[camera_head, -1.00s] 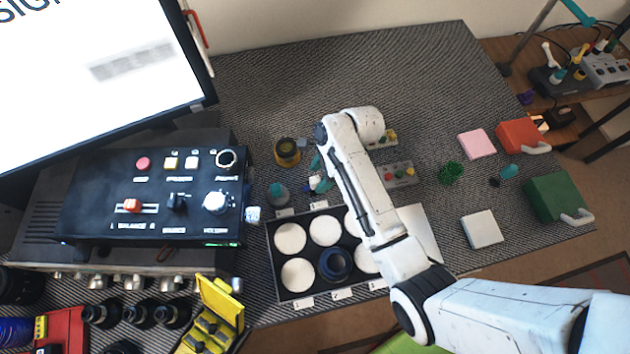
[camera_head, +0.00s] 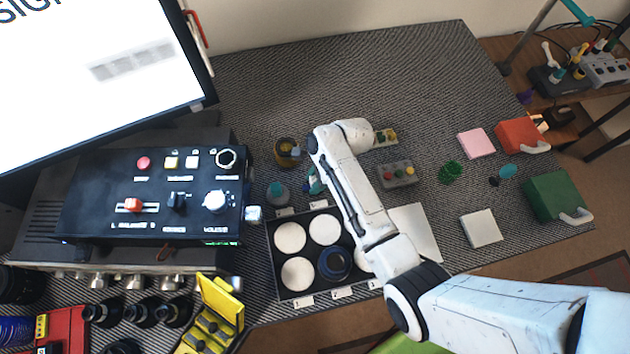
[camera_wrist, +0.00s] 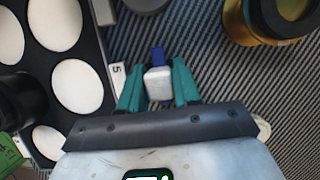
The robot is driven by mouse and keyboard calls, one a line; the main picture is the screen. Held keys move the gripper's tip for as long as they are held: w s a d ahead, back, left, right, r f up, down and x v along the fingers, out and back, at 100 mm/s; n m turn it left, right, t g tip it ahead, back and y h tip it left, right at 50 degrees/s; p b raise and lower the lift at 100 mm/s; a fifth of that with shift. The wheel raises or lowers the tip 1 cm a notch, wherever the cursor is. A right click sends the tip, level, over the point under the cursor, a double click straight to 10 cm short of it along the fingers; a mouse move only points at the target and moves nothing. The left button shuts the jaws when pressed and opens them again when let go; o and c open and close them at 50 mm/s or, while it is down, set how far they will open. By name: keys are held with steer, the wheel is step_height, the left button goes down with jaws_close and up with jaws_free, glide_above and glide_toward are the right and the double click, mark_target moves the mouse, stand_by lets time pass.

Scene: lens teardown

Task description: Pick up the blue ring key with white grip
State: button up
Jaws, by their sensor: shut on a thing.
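The blue ring key with white grip shows in the wrist view, its white grip (camera_wrist: 158,84) between the two teal fingers and a blue part (camera_wrist: 157,56) sticking out beyond them. My gripper (camera_wrist: 158,80) is shut on the white grip. In the head view my gripper (camera_head: 314,182) is low over the mat, beside the back edge of the black tray, and mostly hidden by my arm. The key cannot be made out clearly there. The ring shape of the key is not visible in either view.
A black tray (camera_head: 270,262) with white round pads and a dark lens ring (camera_head: 334,264) lies just in front.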

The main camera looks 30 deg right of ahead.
steer(key=c, duration=0.3)
steer(key=shift+r, duration=0.1)
steer(key=shift+r, duration=0.5)
steer(key=s+r, duration=1.1)
steer(key=s, duration=0.3)
steer(key=shift+a+r+b, duration=0.4)
steer(key=shift+b, duration=0.05)
steer(key=o, duration=0.6)
steer(key=shift+c, duration=0.2)
jaws_close()
